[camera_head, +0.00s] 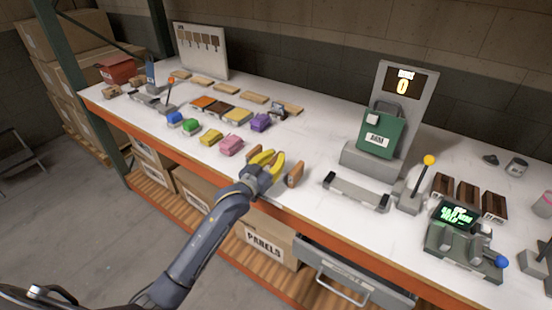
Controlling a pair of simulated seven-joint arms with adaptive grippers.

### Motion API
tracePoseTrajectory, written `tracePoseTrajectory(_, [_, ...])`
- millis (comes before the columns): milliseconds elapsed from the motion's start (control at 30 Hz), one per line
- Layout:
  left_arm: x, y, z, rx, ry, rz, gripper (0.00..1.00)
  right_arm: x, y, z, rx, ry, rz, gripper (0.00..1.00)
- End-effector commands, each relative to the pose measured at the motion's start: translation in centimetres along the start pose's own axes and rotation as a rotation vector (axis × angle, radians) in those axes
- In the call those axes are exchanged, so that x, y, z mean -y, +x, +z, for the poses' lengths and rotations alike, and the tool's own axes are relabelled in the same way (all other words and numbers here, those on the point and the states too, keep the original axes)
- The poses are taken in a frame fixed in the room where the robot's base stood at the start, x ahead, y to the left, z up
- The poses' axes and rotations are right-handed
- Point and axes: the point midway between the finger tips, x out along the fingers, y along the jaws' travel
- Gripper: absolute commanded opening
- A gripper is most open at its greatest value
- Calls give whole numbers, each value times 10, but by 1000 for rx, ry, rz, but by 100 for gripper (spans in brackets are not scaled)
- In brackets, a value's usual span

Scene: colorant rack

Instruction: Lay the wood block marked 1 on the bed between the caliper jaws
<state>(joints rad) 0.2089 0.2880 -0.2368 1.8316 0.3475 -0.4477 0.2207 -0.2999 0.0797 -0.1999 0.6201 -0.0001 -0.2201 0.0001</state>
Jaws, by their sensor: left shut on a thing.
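My left gripper (263,160) is over the front edge of the bench, its yellow fingers shut on a brown wood block (294,174). The block's ends show on both sides of the fingers; its middle is hidden, and I cannot read a mark on it. At the right front stands a grey-green device with a lit green display (455,215), upright jaw-like parts (460,246) and a blue knob (502,262). It looks like the caliper; its bed is too small to make out clearly. The held block is well to the left of it. My right gripper is not in view.
A grey trough (356,192) and a yellow-knobbed lever (424,172) stand between gripper and caliper. Dark brown blocks (468,193) sit behind the caliper. A green container (380,135) stands below a counter. Coloured pieces (231,146) lie left.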

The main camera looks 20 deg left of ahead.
Motion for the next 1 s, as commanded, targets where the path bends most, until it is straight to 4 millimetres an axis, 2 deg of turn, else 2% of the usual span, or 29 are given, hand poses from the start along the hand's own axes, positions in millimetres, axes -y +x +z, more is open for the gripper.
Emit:
tracePoseTrajectory(433, [0,0,3,-2,-1,0,0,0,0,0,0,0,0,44])
tracePoseTrajectory(467, [0,0,3,-2,-1,0,18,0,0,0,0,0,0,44])
tracePoseTrajectory(633, [0,0,3,-2,-1,0,38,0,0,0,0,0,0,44])
tracePoseTrajectory(1000, [0,-5,4,-1,0,0,38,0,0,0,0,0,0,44])
